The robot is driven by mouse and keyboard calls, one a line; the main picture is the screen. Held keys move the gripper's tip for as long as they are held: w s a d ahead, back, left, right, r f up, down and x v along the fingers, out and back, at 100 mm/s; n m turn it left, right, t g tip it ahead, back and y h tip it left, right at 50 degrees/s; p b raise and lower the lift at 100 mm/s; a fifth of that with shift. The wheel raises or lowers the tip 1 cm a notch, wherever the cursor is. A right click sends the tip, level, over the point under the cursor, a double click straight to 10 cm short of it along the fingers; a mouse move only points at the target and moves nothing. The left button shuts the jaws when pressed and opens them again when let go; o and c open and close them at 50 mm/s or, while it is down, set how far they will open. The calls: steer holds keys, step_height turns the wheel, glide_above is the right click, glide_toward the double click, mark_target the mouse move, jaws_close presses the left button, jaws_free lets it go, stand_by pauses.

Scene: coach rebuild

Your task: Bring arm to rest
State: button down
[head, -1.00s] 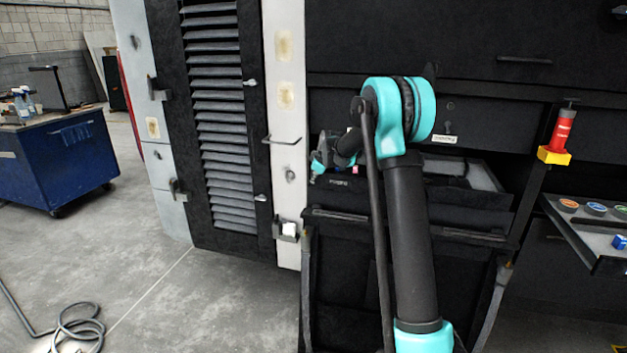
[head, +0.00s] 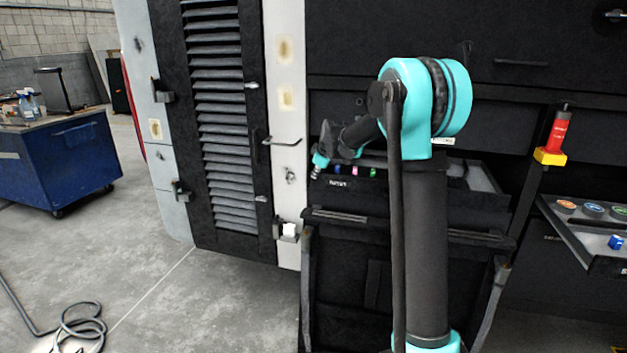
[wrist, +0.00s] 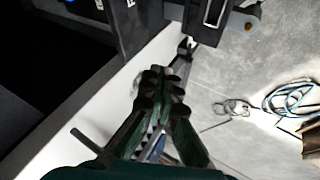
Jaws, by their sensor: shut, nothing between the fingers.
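My arm rises in the middle of the head view, with a turquoise elbow at the top and a dark forearm reaching left and away. My gripper (head: 316,172) is at the forearm's end, small in the head view, in front of the left end of the open drawer (head: 420,190). In the wrist view my gripper (wrist: 165,80) is large, its dark fingers drawn together with nothing seen between them. The finger tips lie over the white door post and the grey floor in that view. No held object shows.
A louvred panel (head: 218,120) and a white post (head: 284,100) with a handle stand left of the arm. A red and yellow tool (head: 555,140) and a tray of discs (head: 590,225) are at right. A blue cart (head: 65,165) and coiled hose (head: 75,325) are at left.

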steer(key=s+d+f+m+g+h, duration=0.1)
steer(key=s+d+f+m, duration=0.3)
steer(key=s, duration=1.1)
steer(key=s+d+f+m+g, duration=0.1)
steer(key=s+d+f+m, duration=0.3)
steer(key=s, duration=1.2)
steer(key=s+d+f+m+h, duration=0.1)
steer(key=s+d+f+m, duration=0.4)
steer(key=s, duration=1)
step_height(320, 180, down, 2)
steer(key=shift+s+d+f+g+h, duration=0.1)
steer(key=shift+s+d+g+h, duration=0.25)
steer(key=shift+d, duration=0.3)
steer(key=shift+w, duration=0.1)
